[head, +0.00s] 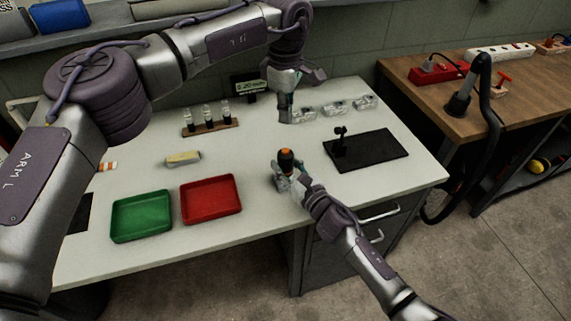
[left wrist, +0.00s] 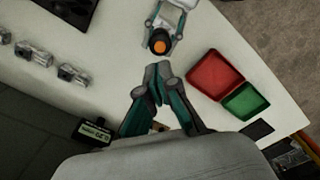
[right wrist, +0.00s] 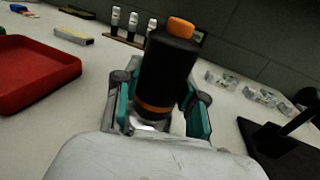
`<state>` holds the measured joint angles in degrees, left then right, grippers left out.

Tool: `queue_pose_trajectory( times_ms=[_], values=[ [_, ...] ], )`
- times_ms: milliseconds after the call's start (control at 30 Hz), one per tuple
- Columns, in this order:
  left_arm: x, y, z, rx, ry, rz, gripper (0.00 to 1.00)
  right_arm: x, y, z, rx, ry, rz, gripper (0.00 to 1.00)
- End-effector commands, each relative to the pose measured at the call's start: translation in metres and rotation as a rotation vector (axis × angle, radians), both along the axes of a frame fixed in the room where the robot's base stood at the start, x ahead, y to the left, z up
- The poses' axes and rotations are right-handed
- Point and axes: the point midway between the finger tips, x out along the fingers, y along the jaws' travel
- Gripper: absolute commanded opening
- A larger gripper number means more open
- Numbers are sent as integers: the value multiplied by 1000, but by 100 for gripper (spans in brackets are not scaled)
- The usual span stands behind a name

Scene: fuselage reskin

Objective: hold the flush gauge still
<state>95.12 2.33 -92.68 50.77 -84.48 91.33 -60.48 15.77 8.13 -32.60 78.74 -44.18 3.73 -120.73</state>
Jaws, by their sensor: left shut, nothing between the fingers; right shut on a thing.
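The flush gauge, a black cylinder with an orange top and a thin orange ring low on its body, shows in the head view (head: 286,157), the left wrist view (left wrist: 159,42) and the right wrist view (right wrist: 168,65). My right gripper (head: 287,177) is shut around its lower part near the table's front edge. It looks about upright; I cannot tell whether its base touches the table. My left gripper (head: 286,112) is shut and empty, above the back of the table, apart from the gauge. Its closed fingers show in the left wrist view (left wrist: 157,80).
A red tray (head: 211,214) and a green tray (head: 142,232) are at the front left. A black plate (head: 385,156) with a small stand lies right. Clear parts (head: 335,107), a rack of vials (head: 210,128) and a small display (head: 250,84) are at the back.

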Motion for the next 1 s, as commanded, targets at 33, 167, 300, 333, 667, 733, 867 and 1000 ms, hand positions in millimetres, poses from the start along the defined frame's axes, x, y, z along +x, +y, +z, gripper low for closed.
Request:
queue_pose_trajectory(
  times_ms=[33,167,300,333,667,733,867,1000],
  values=[
    [0,0,0,0,0,0,0,0,0,-1,-1,1,-1,0],
    [0,0,0,0,0,0,0,0,0,-1,-1,1,-1,0],
    [0,0,0,0,0,0,0,0,0,-1,-1,1,-1,0],
    [0,0,0,0,0,0,0,0,0,-1,-1,1,-1,0],
    [-14,-56,-6,-232,21,-20,0,0,0,-1,-1,1,-1,0],
    [-22,-87,-3,-367,34,-18,0,0,0,-1,-1,1,-1,0],
    [-38,-147,17,-653,75,14,0,0,0,-1,-1,1,-1,0],
    [-53,-200,59,-982,142,104,0,0,0,-1,-1,1,-1,0]
  ],
)
